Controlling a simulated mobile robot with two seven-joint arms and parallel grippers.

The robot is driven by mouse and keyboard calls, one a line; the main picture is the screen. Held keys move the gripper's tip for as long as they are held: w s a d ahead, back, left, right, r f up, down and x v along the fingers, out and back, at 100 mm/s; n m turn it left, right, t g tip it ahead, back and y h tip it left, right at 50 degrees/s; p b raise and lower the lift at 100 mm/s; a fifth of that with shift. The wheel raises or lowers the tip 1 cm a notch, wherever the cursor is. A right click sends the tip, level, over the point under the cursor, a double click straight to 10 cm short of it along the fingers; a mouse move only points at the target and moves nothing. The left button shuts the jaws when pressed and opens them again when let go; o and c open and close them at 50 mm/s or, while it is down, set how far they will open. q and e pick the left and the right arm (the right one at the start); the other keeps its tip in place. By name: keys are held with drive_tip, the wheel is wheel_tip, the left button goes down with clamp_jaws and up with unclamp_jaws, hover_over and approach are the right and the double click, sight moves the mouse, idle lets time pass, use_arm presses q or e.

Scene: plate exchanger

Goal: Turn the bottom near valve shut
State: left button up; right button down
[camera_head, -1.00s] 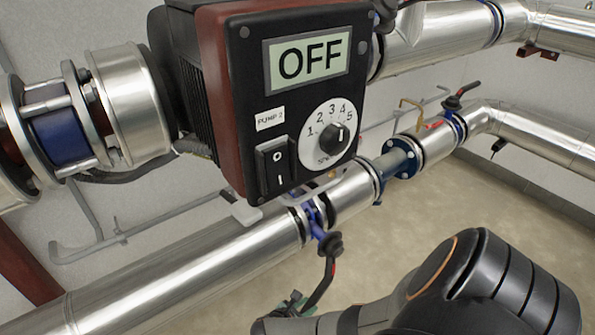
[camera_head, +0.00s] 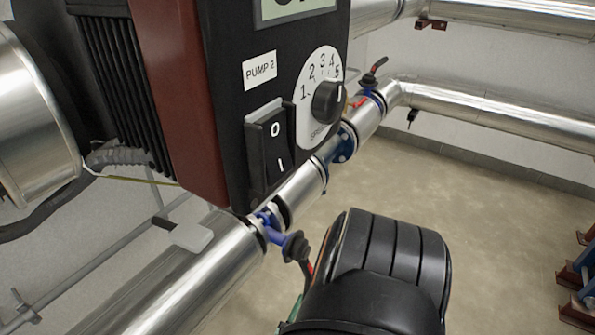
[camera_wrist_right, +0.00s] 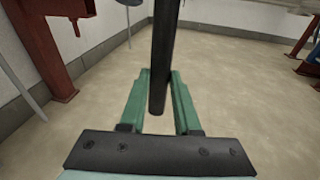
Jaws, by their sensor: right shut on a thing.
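The bottom near valve (camera_head: 275,237) is blue with a dark cap, set in the lower silver pipe below the pump box in the head view. Its black lever (camera_head: 306,268) with a red mark points down, and its lower end is hidden behind my right arm. In the right wrist view the dark lever (camera_wrist_right: 164,45) comes down between the green fingers of my right gripper (camera_wrist_right: 158,82), which is shut on it. In the head view my arm hides most of this gripper. My left gripper is not in view.
The Pump 2 box (camera_head: 230,100) with its switch and speed dial hangs close above the valve. Another valve (camera_head: 370,92) with a dark lever sits farther along the lower pipe (camera_head: 190,275). A red-brown post (camera_wrist_right: 48,60) stands at left in the wrist view.

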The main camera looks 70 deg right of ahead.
drive_tip(key=shift+s+d, duration=0.1)
drive_tip(key=shift+d, duration=0.15)
drive_tip(key=c, duration=0.6)
unclamp_jaws()
drive_tip(key=shift+a, duration=0.1)
drive_tip(key=shift+c, duration=0.2)
drive_tip(key=shift+a, duration=0.1)
